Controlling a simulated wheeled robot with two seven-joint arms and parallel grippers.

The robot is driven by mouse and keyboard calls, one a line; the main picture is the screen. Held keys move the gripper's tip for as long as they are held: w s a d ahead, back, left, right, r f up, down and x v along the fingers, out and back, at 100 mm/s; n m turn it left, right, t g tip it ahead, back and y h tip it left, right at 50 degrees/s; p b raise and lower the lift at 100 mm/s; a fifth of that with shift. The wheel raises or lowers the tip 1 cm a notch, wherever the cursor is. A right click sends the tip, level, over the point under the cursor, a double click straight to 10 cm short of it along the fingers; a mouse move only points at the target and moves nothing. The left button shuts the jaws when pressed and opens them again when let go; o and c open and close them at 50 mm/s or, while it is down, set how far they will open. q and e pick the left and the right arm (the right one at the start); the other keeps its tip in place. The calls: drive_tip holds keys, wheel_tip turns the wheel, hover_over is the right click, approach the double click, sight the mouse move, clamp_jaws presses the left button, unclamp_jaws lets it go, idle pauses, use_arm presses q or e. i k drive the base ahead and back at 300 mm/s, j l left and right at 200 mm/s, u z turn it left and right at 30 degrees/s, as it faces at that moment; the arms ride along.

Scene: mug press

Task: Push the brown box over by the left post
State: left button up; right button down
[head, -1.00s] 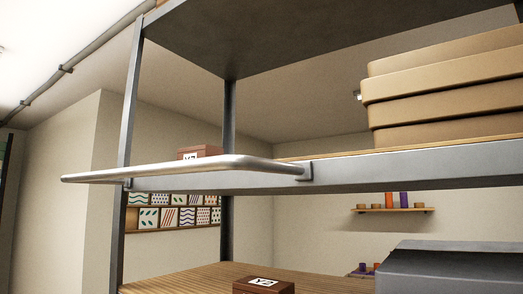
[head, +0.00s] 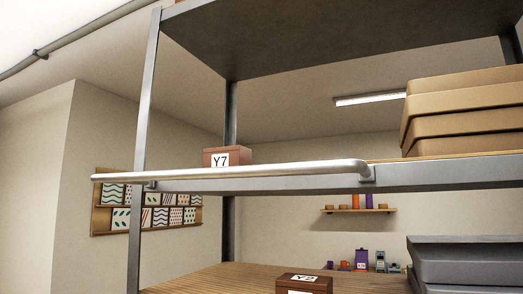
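A brown box (head: 228,157) labelled Y7 stands on the upper shelf, near the left posts. The front rail partly hides its lower edge. A second brown box (head: 304,283) labelled Y2 stands on the lower shelf, cut off by the bottom edge of the view. The front left post (head: 147,110) is a grey upright at the left end of the shelf. A rear left post (head: 230,115) shows behind the Y7 box. Neither of my grippers is in view.
A metal rail (head: 250,171) runs along the front of the upper shelf. Stacked tan trays (head: 465,112) fill its right part. Grey bins (head: 470,262) stand on the lower shelf at right. The upper shelf between the Y7 box and the trays looks clear.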

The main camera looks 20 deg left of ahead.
sight(236, 155)
drive_tip(key=k+j+z, duration=0.1)
drive_tip(key=k+j, duration=0.15)
drive_tip(key=j, duration=0.25)
drive_tip(key=k+j+z, duration=0.1)
drive_tip(key=k+j, duration=0.15)
drive_tip(key=j, duration=0.25)
drive_tip(key=k+j+z, duration=0.15)
drive_tip(key=j, duration=0.3)
drive_tip(key=k+j+z, duration=0.1)
drive_tip(key=k+j, duration=0.7)
drive_tip(key=j, duration=0.2)
